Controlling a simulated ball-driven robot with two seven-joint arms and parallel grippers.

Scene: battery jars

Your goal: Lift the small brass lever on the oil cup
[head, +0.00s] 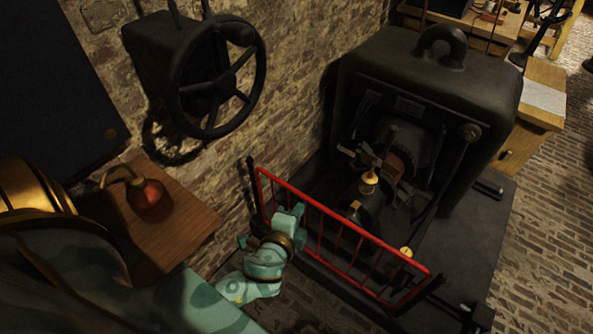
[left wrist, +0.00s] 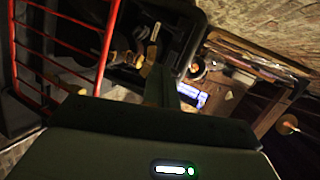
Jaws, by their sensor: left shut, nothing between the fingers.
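A small brass oil cup (head: 369,183) stands upright on the shaft bearing of the dark machine (head: 430,80), behind the red guard rail. A second brass cup (head: 406,252) shows lower right, near the rail. The lever on either cup is too small to make out. My left gripper (head: 291,214) is shut and empty at the left part of the rail, apart from both cups in the picture. Its closed fingers (left wrist: 160,84) also show in the left wrist view, with dark machine parts beyond them. My right gripper is not in view.
The red guard rail (head: 341,233) stands between my left arm and the machine; it shows at left in the left wrist view (left wrist: 103,45). A black handwheel (head: 216,78) is on the brick wall. A red oil can (head: 150,198) stands on a wooden shelf (head: 185,225).

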